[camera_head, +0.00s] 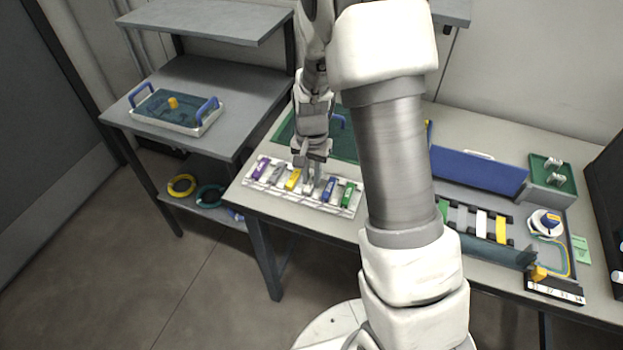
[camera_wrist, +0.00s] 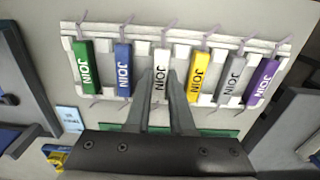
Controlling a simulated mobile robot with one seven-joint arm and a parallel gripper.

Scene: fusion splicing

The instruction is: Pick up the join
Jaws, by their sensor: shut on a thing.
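A white rack (camera_head: 338,211) near the table's front edge holds a row of coloured pieces marked JOIN. In the wrist view these are green (camera_wrist: 84,68), blue (camera_wrist: 123,70), white (camera_wrist: 162,62), yellow (camera_wrist: 199,72), grey (camera_wrist: 231,75) and purple (camera_wrist: 262,82). My gripper (camera_head: 310,182) points down into the middle of the row. In the wrist view its two fingers (camera_wrist: 163,78) stand on either side of the white join, shut on it. The white join still lies in line with the others at the rack. In the head view my fingers mostly hide it.
Close neighbours are the blue and yellow joins. A blue-handled tray (camera_head: 175,122) stands on the left bench. A green mat lies behind my gripper.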

